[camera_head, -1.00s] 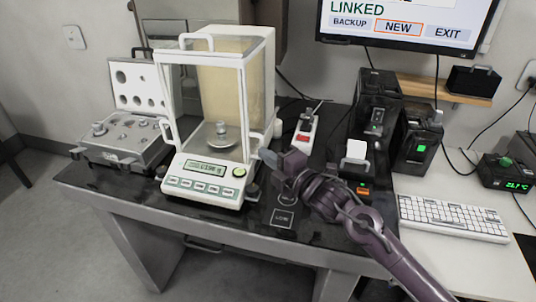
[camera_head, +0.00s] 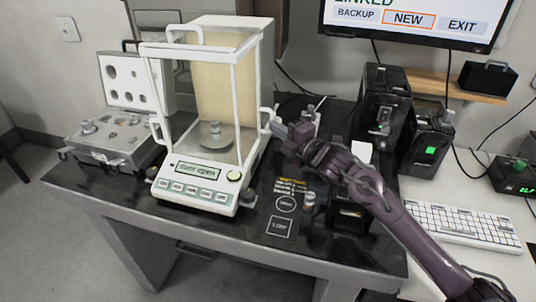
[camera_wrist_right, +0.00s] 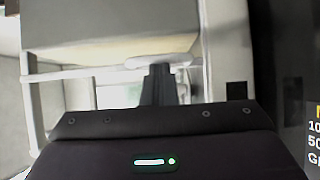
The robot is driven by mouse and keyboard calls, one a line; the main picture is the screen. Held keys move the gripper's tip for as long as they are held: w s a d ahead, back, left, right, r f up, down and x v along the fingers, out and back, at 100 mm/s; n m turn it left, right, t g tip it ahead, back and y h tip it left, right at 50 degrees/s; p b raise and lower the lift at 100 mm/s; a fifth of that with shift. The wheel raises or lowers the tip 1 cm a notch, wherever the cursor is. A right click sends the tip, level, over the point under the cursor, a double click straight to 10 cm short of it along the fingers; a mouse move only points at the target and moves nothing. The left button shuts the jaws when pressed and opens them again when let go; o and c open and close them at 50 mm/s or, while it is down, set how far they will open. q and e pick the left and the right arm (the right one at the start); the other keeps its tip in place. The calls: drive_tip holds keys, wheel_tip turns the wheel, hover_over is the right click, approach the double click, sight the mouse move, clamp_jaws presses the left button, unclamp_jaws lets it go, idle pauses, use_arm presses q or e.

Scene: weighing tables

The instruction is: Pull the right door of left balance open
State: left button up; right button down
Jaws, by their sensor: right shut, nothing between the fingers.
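The left balance (camera_head: 200,195) is a white unit with a glass draft shield and a round pan (camera_head: 214,135) inside. Its display (camera_head: 199,169) reads "door open". The right door's white handle (camera_head: 268,116) sits at the right side of the shield, and the door looks at least partly slid back. My right gripper (camera_head: 277,129) is shut and empty, right beside this handle. In the right wrist view the narrow fingertips (camera_wrist_right: 157,82) are just below the white handle bar (camera_wrist_right: 160,61); whether they touch it I cannot tell. My left gripper is not in view.
An open weight case (camera_head: 112,135) stands left of the balance. Dark devices (camera_head: 385,105) and a small cylinder (camera_head: 309,200) are on the right of the black tabletop (camera_head: 255,238). A keyboard (camera_head: 460,222) lies farther right, below a monitor (camera_head: 410,20).

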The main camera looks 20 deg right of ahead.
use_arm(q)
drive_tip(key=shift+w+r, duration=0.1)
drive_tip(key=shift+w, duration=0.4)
use_arm(e)
drive_tip(key=shift+w+d+r, duration=0.1)
drive_tip(key=shift+w+d, duration=0.3)
drive_tip(key=shift+w, duration=0.2)
drive_tip(key=shift+w+d, duration=0.35)
drive_tip(key=shift+w, duration=0.2)
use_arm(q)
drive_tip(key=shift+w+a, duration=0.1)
